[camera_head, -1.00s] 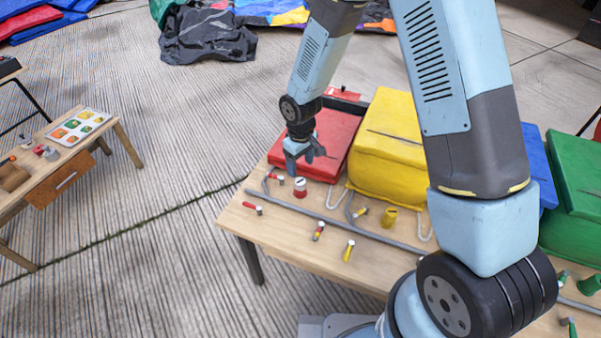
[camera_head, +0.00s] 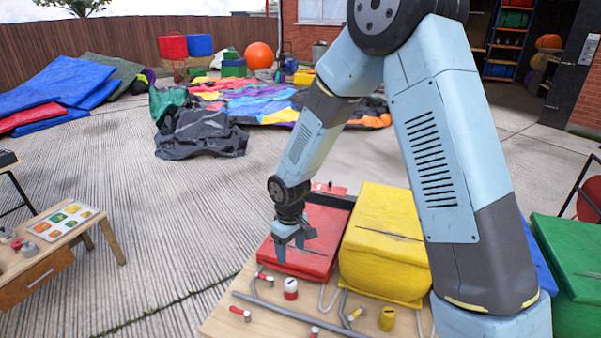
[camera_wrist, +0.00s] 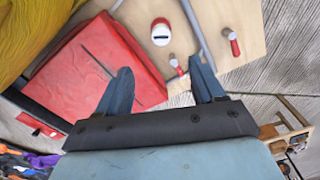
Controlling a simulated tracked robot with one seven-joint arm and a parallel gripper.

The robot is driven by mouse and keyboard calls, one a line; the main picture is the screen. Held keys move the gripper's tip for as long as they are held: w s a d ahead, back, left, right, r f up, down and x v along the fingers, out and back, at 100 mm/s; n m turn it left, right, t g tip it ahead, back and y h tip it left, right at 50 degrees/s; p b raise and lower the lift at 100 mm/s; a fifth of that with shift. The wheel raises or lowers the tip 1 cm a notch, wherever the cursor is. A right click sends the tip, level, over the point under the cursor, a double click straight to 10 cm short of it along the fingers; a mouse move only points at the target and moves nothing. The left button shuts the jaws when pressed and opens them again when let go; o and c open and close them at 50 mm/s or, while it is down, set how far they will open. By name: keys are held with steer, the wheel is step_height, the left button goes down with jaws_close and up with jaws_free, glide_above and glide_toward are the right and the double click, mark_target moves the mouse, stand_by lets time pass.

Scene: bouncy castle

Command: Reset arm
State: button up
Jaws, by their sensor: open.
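My gripper (camera_head: 293,254) is open and empty in the head view, at the end of my blue and grey arm. It hangs in front of the red box (camera_head: 318,222) on the wooden table. In the wrist view my two blue fingers (camera_wrist: 164,88) are spread apart with nothing between them. The red box (camera_wrist: 92,62) lies behind the left finger there. A red and white cylinder (camera_wrist: 161,33) stands beyond the fingertips on the table top.
A yellow box (camera_head: 375,235) stands beside the red one, and a green box (camera_head: 570,262) is at the right. Small red-handled valves (camera_head: 240,313) and grey pipes lie along the table. A side table (camera_head: 45,262) is at the left. Open paving lies between.

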steer(key=s+d+r+m+t, duration=0.1)
steer(key=s+d+r+m, duration=0.1)
steer(key=d+r, duration=0.75)
steer(key=s+d+r+m+t, duration=0.1)
steer(key=d+r+m+t, duration=0.15)
steer(key=d+r, duration=0.75)
steer(key=s+d+r+m+t, duration=0.1)
steer(key=s+d+r+m, duration=0.1)
steer(key=s+d+r, duration=0.2)
steer(key=s+d+r+m+t, duration=0.1)
steer(key=s+d+r+m, duration=0.2)
steer(key=s+r, duration=0.7)
steer(key=s+d, duration=0.1)
steer(key=s, duration=0.2)
steer(key=shift+s+d+r, duration=0.15)
steer(key=shift+d+r, duration=0.15)
steer(key=shift+d, duration=0.05)
steer(key=shift+m, duration=0.25)
